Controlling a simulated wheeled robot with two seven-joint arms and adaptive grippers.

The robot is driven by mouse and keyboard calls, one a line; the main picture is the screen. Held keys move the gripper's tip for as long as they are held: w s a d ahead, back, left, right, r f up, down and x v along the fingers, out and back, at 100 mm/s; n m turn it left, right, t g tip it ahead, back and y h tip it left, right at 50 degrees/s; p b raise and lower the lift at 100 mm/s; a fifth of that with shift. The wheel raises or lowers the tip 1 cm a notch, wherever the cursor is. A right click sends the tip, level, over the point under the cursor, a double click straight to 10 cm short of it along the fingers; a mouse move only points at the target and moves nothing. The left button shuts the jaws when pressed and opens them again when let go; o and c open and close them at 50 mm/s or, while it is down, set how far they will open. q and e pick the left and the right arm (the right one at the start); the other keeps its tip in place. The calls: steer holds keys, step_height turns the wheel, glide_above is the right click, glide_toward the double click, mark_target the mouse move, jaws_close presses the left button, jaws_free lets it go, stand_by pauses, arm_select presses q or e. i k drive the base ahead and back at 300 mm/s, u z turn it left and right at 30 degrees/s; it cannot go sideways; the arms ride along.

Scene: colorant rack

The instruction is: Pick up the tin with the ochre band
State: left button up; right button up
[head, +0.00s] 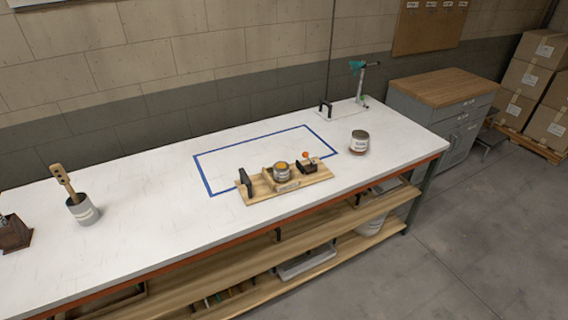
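A small tin (282,173) with a yellow-orange, ochre-like top area sits in the wooden rack (257,190) near the middle of the workbench. A second tin (359,143) with a pale label and a reddish-brown lower part stands upright on the bare bench to the right of the rack. The bands are too small to read with certainty. Neither of my grippers shows in the head view.
The white bench (140,245) has a blue tape outline (238,147) around a mostly clear area behind the rack. The rack also carries a dark upright handle (245,182) and a dark block (307,167) with an orange ball. A pot with wooden tools (82,210) stands left.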

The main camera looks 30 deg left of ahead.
mark_target(282, 168)
steer(key=u, duration=0.4)
steer(key=i, duration=0.8)
steer(key=u, duration=0.7)
